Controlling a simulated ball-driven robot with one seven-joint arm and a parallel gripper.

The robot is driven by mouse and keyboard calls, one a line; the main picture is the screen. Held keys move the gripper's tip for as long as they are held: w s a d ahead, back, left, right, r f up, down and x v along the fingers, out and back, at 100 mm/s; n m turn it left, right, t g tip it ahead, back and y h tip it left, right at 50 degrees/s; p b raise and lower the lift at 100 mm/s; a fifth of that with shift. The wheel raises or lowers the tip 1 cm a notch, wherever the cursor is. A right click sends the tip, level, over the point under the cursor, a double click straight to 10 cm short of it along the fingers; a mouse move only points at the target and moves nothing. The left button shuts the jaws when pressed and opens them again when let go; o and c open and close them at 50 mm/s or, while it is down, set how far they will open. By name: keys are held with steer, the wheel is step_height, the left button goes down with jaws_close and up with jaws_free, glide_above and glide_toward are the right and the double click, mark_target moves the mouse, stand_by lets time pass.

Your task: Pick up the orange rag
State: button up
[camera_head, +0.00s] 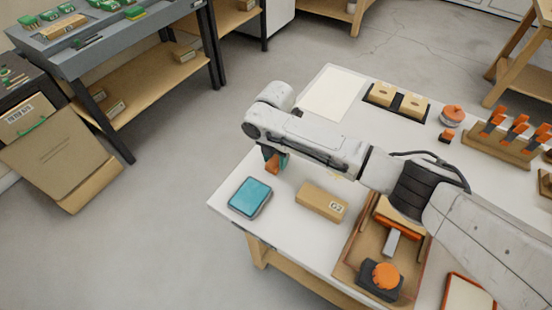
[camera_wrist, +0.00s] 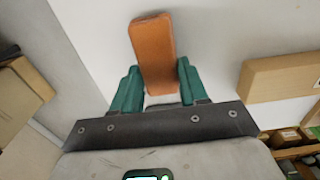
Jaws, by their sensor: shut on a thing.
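The orange rag (camera_wrist: 152,45) is a flat, block-like orange piece in the wrist view. It sits between the two green fingers of my gripper (camera_wrist: 157,84), which is shut on its near end, while its far end sticks out beyond the fingertips. In the head view my gripper (camera_head: 272,162) hangs over the left part of the white table, and a small part of the orange rag (camera_head: 284,160) shows at its fingers. I cannot tell whether the rag touches the tabletop.
A teal-topped pad (camera_head: 250,196) and a cardboard box (camera_head: 322,203) lie close in front of my gripper. A wooden tray (camera_head: 346,262) holds an orange-knobbed item (camera_head: 385,276). A pale sheet (camera_head: 332,93) lies behind my arm. The table's left edge is near.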

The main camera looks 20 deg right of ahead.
steer(key=shift+r, duration=0.4)
steer(key=s+a+r+p, duration=0.1)
steer(key=s+r, duration=1.1)
steer(key=s, duration=0.2)
steer(key=shift+a, duration=0.3)
